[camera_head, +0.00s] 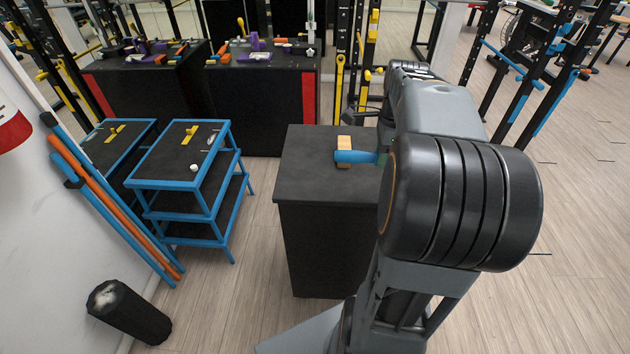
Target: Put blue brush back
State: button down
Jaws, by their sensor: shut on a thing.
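A blue cylindrical piece (355,157), which looks like the blue brush, is at the top of the black box-shaped stand (305,180). An upright tan block (344,145) is at its left end. A small green part shows at its right end, where my arm cuts off the view. I cannot tell whether it rests on the stand or is held just above it. My arm covers the right side of the stand. My gripper's fingertips are hidden behind my arm, so their hold on the brush does not show.
A blue-framed step shelf (190,155) stands left of the stand. Blue and orange poles (110,210) lean on the white wall. A black roller (130,312) is on the floor. Black cabinets (262,105) with tools stand behind. Floor between shelf and stand is clear.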

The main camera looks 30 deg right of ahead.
jog(key=shift+s+d+r, duration=0.15)
jog(key=shift+d+r, duration=0.35)
jog(key=shift+d, duration=0.1)
jog(key=shift+a+f, duration=0.1)
jog(key=w+a+f, duration=0.4)
jog(key=w+a, duration=0.2)
send_over(330, 184)
jog(key=f, duration=0.5)
jog(key=shift+s+d+b, duration=0.25)
jog(key=shift+s+b, duration=0.05)
jog(key=shift+w+a+f, duration=0.15)
jog(key=shift+a+f, duration=0.05)
jog(key=shift+f, duration=0.1)
jog(key=shift+w+a+f, duration=0.15)
jog(key=shift+f, duration=1.35)
jog(key=c, duration=0.7)
grip_release()
